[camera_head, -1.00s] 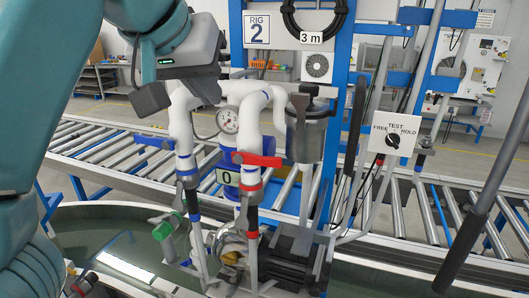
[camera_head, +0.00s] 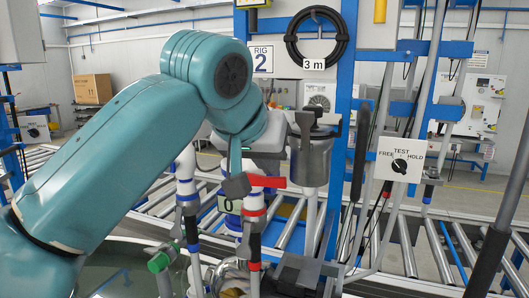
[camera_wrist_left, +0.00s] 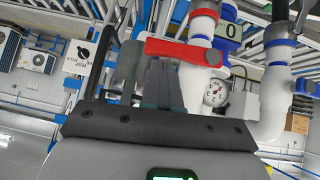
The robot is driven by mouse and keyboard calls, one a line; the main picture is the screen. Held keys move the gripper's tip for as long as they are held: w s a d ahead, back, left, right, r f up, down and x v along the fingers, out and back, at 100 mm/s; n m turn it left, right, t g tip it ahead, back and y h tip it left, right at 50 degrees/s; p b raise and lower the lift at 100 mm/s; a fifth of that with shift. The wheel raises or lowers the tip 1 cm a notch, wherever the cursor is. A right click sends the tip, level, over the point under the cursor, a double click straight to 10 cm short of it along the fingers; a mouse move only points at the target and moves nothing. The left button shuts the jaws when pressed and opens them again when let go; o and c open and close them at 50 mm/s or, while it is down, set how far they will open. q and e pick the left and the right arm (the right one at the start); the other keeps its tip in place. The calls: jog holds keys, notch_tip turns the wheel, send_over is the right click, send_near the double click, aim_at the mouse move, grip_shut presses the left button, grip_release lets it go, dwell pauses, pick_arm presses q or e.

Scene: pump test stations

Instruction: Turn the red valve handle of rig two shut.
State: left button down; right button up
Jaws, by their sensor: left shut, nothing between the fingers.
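The red valve handle (camera_head: 266,181) sits on a white vertical pipe below the RIG 2 sign (camera_head: 261,59). It lies crosswise to the pipe, its free end pointing right. My left gripper (camera_head: 238,185) is shut and empty, with its tip close to the left end of the handle. In the left wrist view the red handle (camera_wrist_left: 185,51) spans just beyond the tips of my left gripper (camera_wrist_left: 163,66). I cannot tell whether they touch. My left arm hides part of the piping in the head view. My right gripper is not in view.
A grey canister (camera_head: 313,160) stands right of the handle. A pressure gauge (camera_wrist_left: 216,93) and white pipe (camera_wrist_left: 277,85) are close to the gripper. A green valve handle (camera_head: 160,262) sits lower left. A TEST switch box (camera_head: 400,160) stands farther right, before roller conveyors.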

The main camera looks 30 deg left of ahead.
pick_arm(q)
jog(key=shift+f, duration=0.25)
jog(key=shift+a, duration=0.1)
jog(key=shift+d+f+b, duration=0.4)
jog(key=shift+f+b, duration=0.15)
jog(key=shift+f, duration=0.3)
